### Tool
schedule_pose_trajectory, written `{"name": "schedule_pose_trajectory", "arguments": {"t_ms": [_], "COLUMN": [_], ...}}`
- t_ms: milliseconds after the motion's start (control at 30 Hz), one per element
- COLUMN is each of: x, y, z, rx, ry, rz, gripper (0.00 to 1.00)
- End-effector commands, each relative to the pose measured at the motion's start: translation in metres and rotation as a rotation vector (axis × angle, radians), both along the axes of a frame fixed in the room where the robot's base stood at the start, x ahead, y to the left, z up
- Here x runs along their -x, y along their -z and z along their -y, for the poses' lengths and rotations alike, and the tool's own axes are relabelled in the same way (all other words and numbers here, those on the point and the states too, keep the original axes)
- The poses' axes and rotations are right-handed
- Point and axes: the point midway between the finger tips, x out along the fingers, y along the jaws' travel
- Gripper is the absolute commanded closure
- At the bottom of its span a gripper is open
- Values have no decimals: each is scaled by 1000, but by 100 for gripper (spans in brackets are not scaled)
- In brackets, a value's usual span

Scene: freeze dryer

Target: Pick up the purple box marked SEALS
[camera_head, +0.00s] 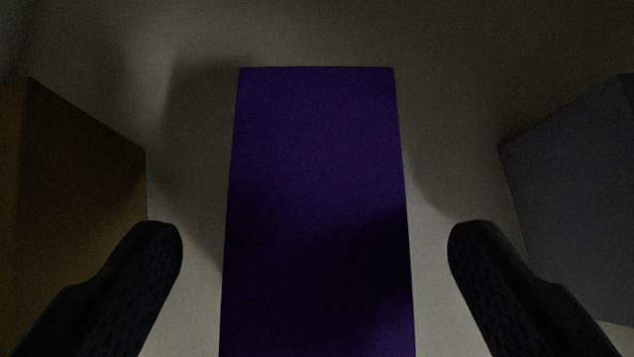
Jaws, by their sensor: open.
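The purple box (318,160) stands in the middle of the view, its top face toward the camera and its lower part in dark shadow. No SEALS marking shows on the face in view. My gripper (315,245) is open, with one black finger on the left and one on the right of the purple box. A gap shows between each finger and the box's sides. The near end of the box runs out of the bottom of the frame.
A brown-orange box (75,190) stands at the left, close to my left finger. A grey box (580,190) stands at the right, close to my right finger. The pale surface (450,80) is clear beyond the purple box. The scene is dim.

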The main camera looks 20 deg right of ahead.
Motion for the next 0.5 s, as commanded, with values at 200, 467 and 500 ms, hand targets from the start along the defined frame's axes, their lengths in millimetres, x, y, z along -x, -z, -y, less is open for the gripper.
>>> {"name": "schedule_pose_trajectory", "arguments": {"t_ms": [200,467,500], "x": [-11,-32,-33], "y": [14,35,37], "z": [4,10,11], "rx": [0,0,0], "ry": [0,0,0], "rz": [-1,0,-1], "gripper": [20,20,20]}}
